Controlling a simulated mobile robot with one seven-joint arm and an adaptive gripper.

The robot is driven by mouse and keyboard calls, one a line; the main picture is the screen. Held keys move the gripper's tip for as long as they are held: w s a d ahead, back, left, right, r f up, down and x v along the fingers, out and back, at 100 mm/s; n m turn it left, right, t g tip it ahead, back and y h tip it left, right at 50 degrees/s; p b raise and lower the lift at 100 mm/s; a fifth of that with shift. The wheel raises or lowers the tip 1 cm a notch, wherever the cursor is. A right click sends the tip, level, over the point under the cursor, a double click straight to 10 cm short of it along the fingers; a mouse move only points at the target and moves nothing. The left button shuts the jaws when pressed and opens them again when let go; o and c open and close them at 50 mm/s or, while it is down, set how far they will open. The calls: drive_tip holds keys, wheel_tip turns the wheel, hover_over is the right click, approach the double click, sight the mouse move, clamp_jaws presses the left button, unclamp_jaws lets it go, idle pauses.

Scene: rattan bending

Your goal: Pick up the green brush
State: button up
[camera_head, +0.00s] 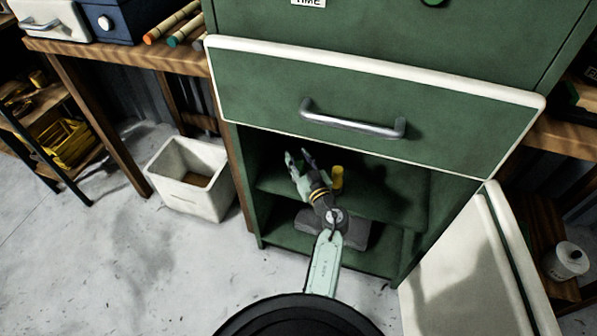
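My gripper (298,157) is at the end of my pale green arm, inside the open lower compartment of the green cabinet (249,215). Its two fingers look apart, with a dark gap between them, and I see nothing held there. It is just above the upper shelf (391,196). A small yellow upright piece (338,178) stands right of the gripper; I cannot tell what it is. I cannot make out a green brush for certain. The back of the compartment is in deep shadow, and my arm hides part of the shelf.
A closed drawer (378,98) with a metal handle (352,121) is above the compartment. The white door (470,270) stands open at right. A grey object (354,232) lies on the lower shelf. A white bin (188,205) stands left, beside clear floor.

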clamp_jaws()
wheel_tip(320, 180, up, 10)
drive_tip(key=p, duration=0.4)
idle(0.3)
